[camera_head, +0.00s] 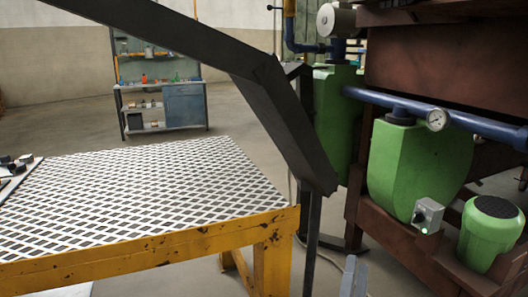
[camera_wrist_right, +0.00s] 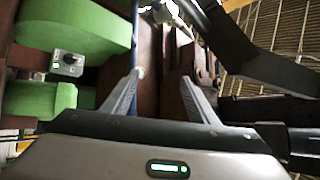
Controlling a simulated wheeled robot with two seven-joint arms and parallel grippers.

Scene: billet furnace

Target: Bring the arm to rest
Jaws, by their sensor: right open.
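My right gripper (camera_wrist_right: 160,88) is open in the right wrist view, with its two grey fingers apart and nothing between them. In the head view only a small grey part of it (camera_head: 354,277) shows at the bottom edge, right of the yellow-framed table and in front of the furnace's lower frame. The rest of it is cut off there. My left gripper is in neither view.
The yellow table (camera_head: 150,248) with a patterned top stands at left, mostly clear, with dark pieces at its left edge. A dark bent beam (camera_head: 230,52) crosses above it. Green housings (camera_head: 410,165), a switch box (camera_head: 427,215) and a blue pipe (camera_head: 465,122) stand at right.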

